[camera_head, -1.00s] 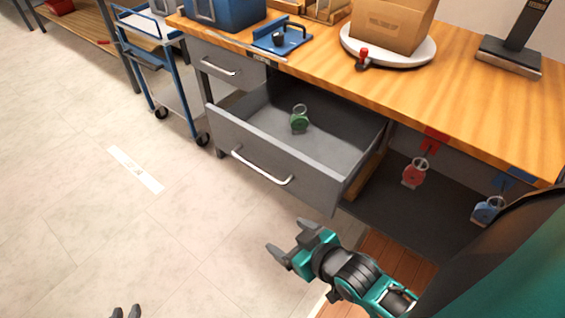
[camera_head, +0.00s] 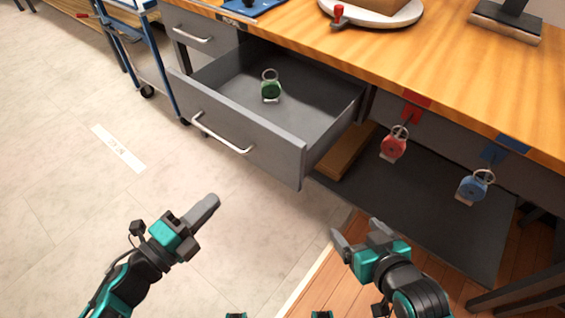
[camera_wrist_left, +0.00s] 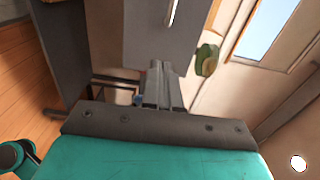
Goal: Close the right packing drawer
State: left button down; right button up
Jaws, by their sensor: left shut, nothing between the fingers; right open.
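The grey packing drawer (camera_head: 240,135) stands pulled open under the workbench, with a silver bar handle (camera_head: 220,136) on its front. A green tape-like item with a ring (camera_head: 270,86) is inside it. My left gripper (camera_head: 208,208) is shut and empty, in front of and below the drawer front, apart from it. In the left wrist view its closed fingers (camera_wrist_left: 160,88) point towards a grey panel with a bar handle. My right gripper (camera_head: 352,238) is open and empty, to the right of the left one and below the drawer's right corner.
A closed upper drawer (camera_head: 200,32) sits at left. A blue cart (camera_head: 150,50) stands at left. The floor before the drawer is clear.

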aim_at(264, 153)
pick_arm(q)
jog(key=x, duration=1.4)
pick_arm(e)
jog(key=shift+a+f, duration=0.1)
jog(key=shift+a, duration=0.05)
pick_arm(q)
jog(key=shift+b, duration=0.3)
